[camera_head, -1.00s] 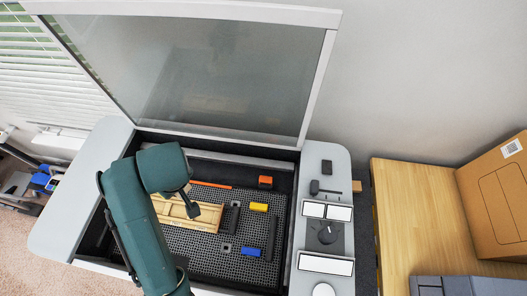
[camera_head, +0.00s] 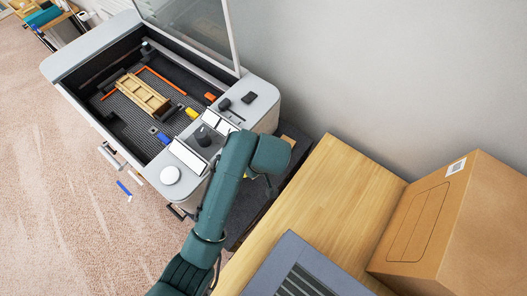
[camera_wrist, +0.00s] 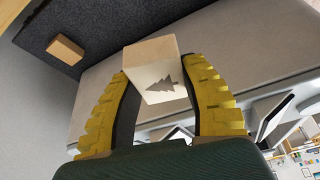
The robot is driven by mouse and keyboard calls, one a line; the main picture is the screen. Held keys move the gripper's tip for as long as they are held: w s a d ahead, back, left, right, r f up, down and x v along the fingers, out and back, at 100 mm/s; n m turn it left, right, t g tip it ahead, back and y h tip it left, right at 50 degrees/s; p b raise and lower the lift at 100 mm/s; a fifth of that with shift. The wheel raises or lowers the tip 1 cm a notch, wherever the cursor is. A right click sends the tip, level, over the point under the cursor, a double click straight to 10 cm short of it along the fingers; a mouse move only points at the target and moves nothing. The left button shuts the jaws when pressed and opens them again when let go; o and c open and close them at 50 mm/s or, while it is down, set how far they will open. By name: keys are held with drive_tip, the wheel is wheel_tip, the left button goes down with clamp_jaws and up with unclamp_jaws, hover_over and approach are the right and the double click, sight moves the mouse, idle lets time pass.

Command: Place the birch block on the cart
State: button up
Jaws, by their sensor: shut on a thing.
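In the wrist view, a pale wooden block (camera_wrist: 151,52) with a dark tree mark, which looks like the birch block, is between the yellow fingers of my gripper (camera_wrist: 158,75). The gripper is shut on it and holds it in the air. In the head view my arm hides the gripper and the block. A dark grey surface (camera_head: 235,228) lies low between the machine and the wooden table; it may be the cart, but I cannot tell. A small brown block (camera_wrist: 66,49) rests on a dark surface in the wrist view.
The open machine (camera_head: 62,66) with wooden and coloured pieces on its bed stands at left. The wooden table (camera_head: 335,190) at right bears a cardboard box (camera_head: 420,215) and a grey slotted device (camera_head: 290,262). Some bare wood lies between them. A wall is behind.

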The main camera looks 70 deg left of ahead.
sight(247, 191)
drive_tip(key=s+f+n, duration=0.1)
drive_tip(key=f, duration=0.5)
drive_tip(key=d+f+n+b, duration=0.1)
drive_tip(key=f, duration=0.4)
drive_tip(key=s+d+f+g+b, duration=0.1)
drive_tip(key=f, duration=0.5)
drive_tip(key=shift+s+f+n, duration=0.3)
drive_tip(key=shift+s+n, duration=0.05)
drive_tip(key=shift+n, duration=0.05)
drive_tip(key=shift+f+b, duration=0.2)
drive_tip(key=shift+b, duration=0.1)
drive_tip(key=o, duration=1.1)
drive_tip(key=shift+o, duration=0.2)
drive_tip(key=shift+r, duration=0.15)
drive_tip(key=p+v, duration=0.1)
drive_tip(key=v, duration=1.1)
drive_tip(key=shift+a+r, duration=0.1)
drive_tip(key=shift+a, duration=0.05)
